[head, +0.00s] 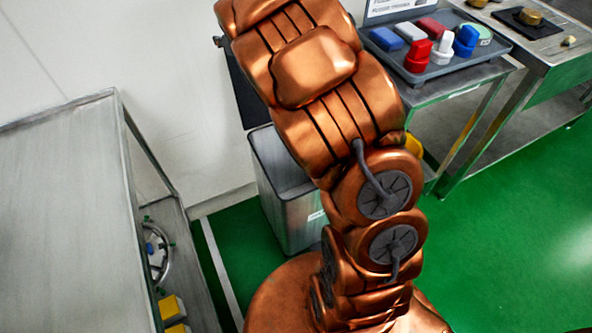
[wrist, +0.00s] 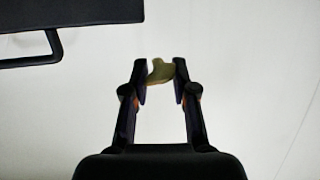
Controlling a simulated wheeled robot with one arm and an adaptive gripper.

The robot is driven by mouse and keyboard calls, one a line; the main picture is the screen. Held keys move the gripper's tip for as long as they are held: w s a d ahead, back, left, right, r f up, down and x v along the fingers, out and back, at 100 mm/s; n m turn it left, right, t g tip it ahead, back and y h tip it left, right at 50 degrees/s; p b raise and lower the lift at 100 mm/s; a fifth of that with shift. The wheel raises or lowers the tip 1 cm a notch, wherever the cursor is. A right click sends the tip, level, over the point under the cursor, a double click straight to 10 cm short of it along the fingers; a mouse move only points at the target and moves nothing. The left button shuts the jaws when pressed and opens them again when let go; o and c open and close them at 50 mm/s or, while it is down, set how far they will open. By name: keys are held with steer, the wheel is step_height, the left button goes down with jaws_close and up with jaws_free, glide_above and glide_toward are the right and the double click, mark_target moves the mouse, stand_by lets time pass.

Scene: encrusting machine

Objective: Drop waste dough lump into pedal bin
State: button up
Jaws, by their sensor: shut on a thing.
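The waste dough lump (wrist: 160,72) is small and yellowish in the wrist view. My gripper (wrist: 161,80) is shut on it, with the lump between the two fingertips. Neither gripper nor lump can be made out in the head view, where my copper arm fills the middle. The pedal bin (head: 291,214) is a grey metal box on the green floor, partly hidden behind my arm. Its dark lid (head: 243,92) appears raised against the wall, and its opening is partly visible. The bin's inside does not show in the wrist view.
A steel table (head: 62,215) stands at left, with yellow items on its lower shelf. At right, a grey tray (head: 420,75) of red, blue and white items sits on a steel bench. A dark panel (wrist: 70,14) shows top left in the wrist view. Green floor is clear at right.

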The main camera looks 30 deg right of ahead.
steer(key=s+d+f+n+y+b, duration=0.1)
steer(key=s+d+f+b, duration=0.4)
steer(key=f+b, duration=0.5)
steer(key=s+d+f+n+g+y+b, duration=0.1)
steer(key=s+d+f+n+y+b, duration=0.1)
steer(key=s+d+f+b, duration=0.4)
steer(key=s+d+f+n+y+b, duration=0.1)
steer(key=s+d+f+b, duration=0.5)
steer(key=f+b, duration=0.9)
step_height(320, 180, down, 6)
steer(key=shift+d+f+n+g+y, duration=0.25)
steer(key=shift+d+n+g+y, duration=0.15)
steer(key=shift+y, duration=0.4)
steer(key=shift+s, duration=0.1)
steer(key=o, duration=0.8)
steer(key=shift+o, duration=0.2)
step_height(320, 180, up, 10)
